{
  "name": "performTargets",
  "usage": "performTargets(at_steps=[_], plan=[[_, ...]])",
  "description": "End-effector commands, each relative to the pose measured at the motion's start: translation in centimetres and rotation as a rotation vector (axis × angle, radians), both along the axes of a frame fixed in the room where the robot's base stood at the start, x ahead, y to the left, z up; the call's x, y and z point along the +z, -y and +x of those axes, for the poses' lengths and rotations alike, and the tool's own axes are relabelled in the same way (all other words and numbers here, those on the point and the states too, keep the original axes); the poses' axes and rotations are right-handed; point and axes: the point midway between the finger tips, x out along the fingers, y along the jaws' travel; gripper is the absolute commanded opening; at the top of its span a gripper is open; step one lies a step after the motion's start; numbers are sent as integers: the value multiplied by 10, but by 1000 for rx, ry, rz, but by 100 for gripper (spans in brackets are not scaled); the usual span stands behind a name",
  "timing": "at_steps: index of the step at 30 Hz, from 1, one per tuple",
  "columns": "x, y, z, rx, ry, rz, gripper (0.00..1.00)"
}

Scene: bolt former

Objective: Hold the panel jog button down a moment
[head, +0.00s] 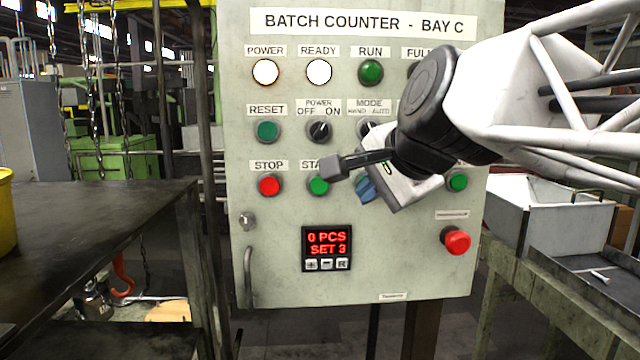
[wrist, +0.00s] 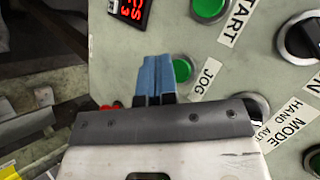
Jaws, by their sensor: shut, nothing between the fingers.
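The green JOG button (wrist: 183,70) sits on the grey control panel (head: 400,270); its label shows beside it in the wrist view. In the head view my arm hides this button. My gripper (head: 365,190) is in front of the panel, below the MODE knob and right of the START button. Its blue fingers (wrist: 155,72) are shut together and empty. In the wrist view they overlap the left edge of the JOG button, with most of its face uncovered. I cannot tell whether the tips touch the panel.
The green START button (head: 318,185) and red STOP button (head: 269,185) are to the left. The MODE knob (wrist: 255,105) is close to the gripper body. A red mushroom button (head: 456,241) sticks out at lower right. The display (head: 327,249) reads 0 PCS, SET 3.

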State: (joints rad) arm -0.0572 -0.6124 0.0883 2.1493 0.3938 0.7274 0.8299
Motion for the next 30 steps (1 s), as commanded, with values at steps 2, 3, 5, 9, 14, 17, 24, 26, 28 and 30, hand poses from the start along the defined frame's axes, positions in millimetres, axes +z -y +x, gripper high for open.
performTargets(at_steps=[2,3,5,9,14,17,24,26,28,30], plan=[[0,0,0,0,0,0,0],[0,0,0,0,0,0,0],[0,0,0,0,0,0,0],[0,0,0,0,0,0,0],[0,0,3,0,0,0,0],[0,0,5,0,0,0,0],[0,0,9,0,0,0,0],[0,0,9,0,0,0,0],[0,0,9,0,0,0,0],[0,0,9,0,0,0,0]])
